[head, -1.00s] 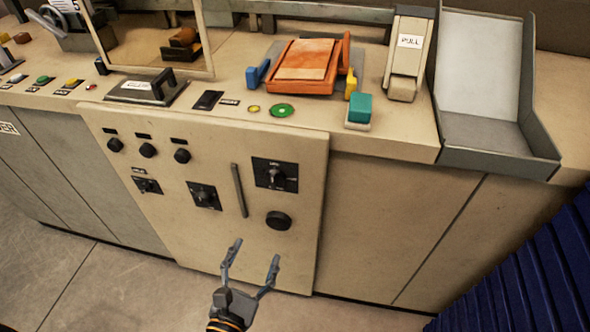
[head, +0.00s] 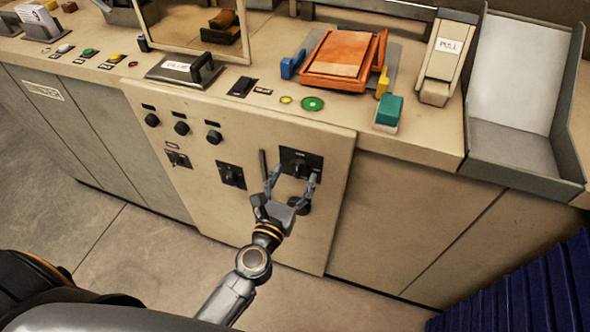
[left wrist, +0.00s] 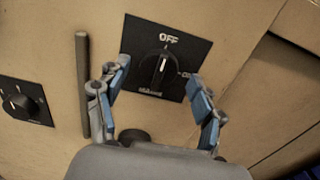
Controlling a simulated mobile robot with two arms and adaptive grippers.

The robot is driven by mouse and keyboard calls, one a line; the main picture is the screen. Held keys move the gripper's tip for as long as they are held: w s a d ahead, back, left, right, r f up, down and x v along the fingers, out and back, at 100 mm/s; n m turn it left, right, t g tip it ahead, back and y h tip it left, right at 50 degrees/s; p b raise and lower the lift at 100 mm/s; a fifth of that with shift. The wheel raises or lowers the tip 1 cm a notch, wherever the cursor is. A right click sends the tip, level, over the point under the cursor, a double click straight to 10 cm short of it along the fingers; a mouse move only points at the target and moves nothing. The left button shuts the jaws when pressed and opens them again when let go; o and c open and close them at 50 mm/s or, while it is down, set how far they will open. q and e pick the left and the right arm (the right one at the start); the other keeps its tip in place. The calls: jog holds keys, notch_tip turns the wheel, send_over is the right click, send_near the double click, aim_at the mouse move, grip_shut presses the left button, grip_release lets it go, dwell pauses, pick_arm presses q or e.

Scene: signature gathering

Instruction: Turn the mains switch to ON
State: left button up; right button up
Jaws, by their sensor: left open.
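The mains switch (head: 301,162) is a black rotary knob on a black plate at the upper right of the beige cabinet front. In the left wrist view, the switch (left wrist: 158,68) has its pale mark pointing up toward OFF; a smaller label sits at its right, partly hidden by a finger. My left gripper (head: 293,176) is open in front of the switch, with one blue-padded finger on each side of the knob. The fingers look apart from the knob, though the exact depth is hard to tell. My right gripper is not in view.
A vertical bar handle (left wrist: 83,85) stands just left of the switch plate, close to the left finger. A round black knob (left wrist: 133,136) lies below, partly hidden by my gripper. Another rotary switch (head: 231,175) is further left. The counter (head: 430,135) overhangs above.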

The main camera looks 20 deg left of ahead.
pick_arm(q)
jog(key=shift+w, duration=0.6)
jog(key=c, duration=1.1)
jog(key=shift+c, duration=0.2)
